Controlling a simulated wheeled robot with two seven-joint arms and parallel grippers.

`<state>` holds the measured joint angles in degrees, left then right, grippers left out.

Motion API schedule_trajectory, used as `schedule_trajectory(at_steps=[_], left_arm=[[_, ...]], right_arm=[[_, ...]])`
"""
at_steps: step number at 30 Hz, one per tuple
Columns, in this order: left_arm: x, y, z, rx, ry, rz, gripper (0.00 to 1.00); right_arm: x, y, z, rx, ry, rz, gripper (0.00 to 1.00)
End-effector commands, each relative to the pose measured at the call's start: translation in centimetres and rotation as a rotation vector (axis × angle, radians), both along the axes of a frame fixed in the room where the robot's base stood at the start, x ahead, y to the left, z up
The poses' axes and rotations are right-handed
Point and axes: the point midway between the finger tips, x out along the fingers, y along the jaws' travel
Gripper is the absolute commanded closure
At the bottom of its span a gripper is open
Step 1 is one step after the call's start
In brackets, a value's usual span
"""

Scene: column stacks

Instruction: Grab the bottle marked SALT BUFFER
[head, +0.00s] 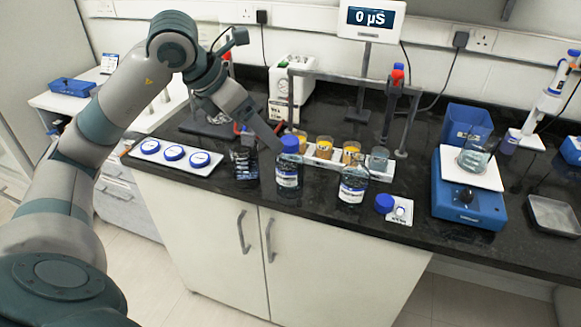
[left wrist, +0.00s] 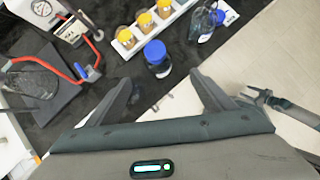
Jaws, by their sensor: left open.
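A clear bottle with a blue cap and white label (head: 288,172) stands near the counter's front edge; its label is too small to read. In the left wrist view this capped bottle (left wrist: 156,60) lies just beyond and between the fingertips, apart from them. My left gripper (head: 274,138) is over the counter beside its cap; it is open and empty in the left wrist view (left wrist: 162,82). An uncapped labelled bottle (head: 353,185) stands to the right, and a dark bottle (head: 244,163) to the left. My right gripper (left wrist: 258,98) shows small in the left wrist view; its jaws are unclear.
Behind the bottles is a white rack (head: 322,158) with amber-coloured jars and a clear beaker. A white tray of blue-topped discs (head: 195,168) lies left. A blue balance (head: 468,205) stands farther right.

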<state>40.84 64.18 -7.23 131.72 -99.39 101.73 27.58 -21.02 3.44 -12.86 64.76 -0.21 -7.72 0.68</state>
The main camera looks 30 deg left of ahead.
Motion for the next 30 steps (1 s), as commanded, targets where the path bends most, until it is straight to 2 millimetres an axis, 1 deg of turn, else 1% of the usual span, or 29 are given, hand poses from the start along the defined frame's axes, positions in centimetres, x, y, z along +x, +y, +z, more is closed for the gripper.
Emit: schedule_trajectory(at_steps=[4, 7, 10, 18, 21, 25, 30], left_arm=[[0.7, -0.3, -1.2, -0.002, 0.004, -0.002, 0.25], [1.4, -0.7, -2.5, -0.003, 0.005, -0.003, 0.25], [2.3, -1.0, -4.1, -0.003, 0.005, -0.003, 0.25], [4.7, -1.8, -8.0, -0.003, 0.004, -0.001, 0.25], [5.4, -2.0, -9.1, -0.004, 0.002, 0.000, 0.25], [5.9, -2.1, -9.9, 0.000, 0.001, -0.001, 0.25], [6.0, -2.2, -10.1, 0.000, 0.000, -0.001, 0.25]], right_arm=[[1.3, 0.1, 0.8, 0.005, -0.030, 0.000, 0.43], [2.1, 0.3, 1.4, 0.010, -0.056, 0.002, 0.43], [2.1, 1.0, 1.6, 0.021, -0.076, 0.008, 0.43], [-1.0, -0.5, 0.0, -0.008, 0.007, 0.007, 0.43], [-2.0, -1.0, -0.5, -0.017, 0.035, 0.007, 0.43], [-2.6, -1.3, -0.8, -0.023, 0.051, 0.006, 0.43], [-2.9, -1.4, -1.0, -0.025, 0.058, 0.006, 0.43]])
